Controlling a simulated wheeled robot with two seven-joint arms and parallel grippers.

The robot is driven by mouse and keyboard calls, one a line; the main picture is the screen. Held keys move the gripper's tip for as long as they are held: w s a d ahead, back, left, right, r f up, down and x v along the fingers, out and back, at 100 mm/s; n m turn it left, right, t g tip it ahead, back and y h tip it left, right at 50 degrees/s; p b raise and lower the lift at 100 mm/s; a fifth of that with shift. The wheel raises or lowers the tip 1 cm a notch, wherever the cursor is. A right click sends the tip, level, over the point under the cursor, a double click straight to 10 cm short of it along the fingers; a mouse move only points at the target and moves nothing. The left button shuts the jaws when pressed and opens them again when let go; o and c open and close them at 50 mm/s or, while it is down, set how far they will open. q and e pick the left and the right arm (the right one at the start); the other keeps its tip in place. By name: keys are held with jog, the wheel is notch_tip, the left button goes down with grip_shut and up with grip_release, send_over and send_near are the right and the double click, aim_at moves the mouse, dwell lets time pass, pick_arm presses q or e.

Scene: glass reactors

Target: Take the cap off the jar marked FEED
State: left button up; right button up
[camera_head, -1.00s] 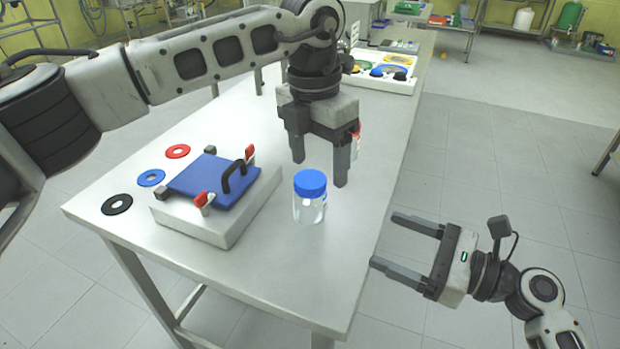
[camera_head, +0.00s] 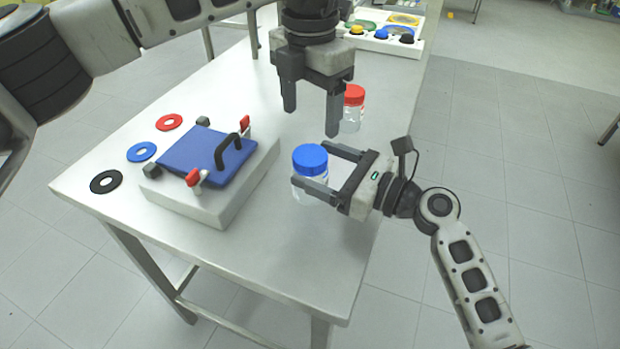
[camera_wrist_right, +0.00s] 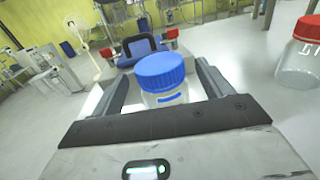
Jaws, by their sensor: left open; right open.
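A clear jar with a blue cap (camera_head: 309,159) stands upright near the table's front right edge. In the right wrist view its blue cap (camera_wrist_right: 161,70) sits on the jar between the fingers. My right gripper (camera_head: 314,166) is open, with one finger on either side of this jar; contact is not clear. My left gripper (camera_head: 311,121) is open and empty, pointing down above the table behind it. I cannot read FEED on either jar.
A white block with a blue plate (camera_head: 206,157), black handle and red-tipped clamps stands left of the blue-capped jar. A white tray (camera_head: 375,42) stands at the back.

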jog(key=shift+x, duration=1.25)
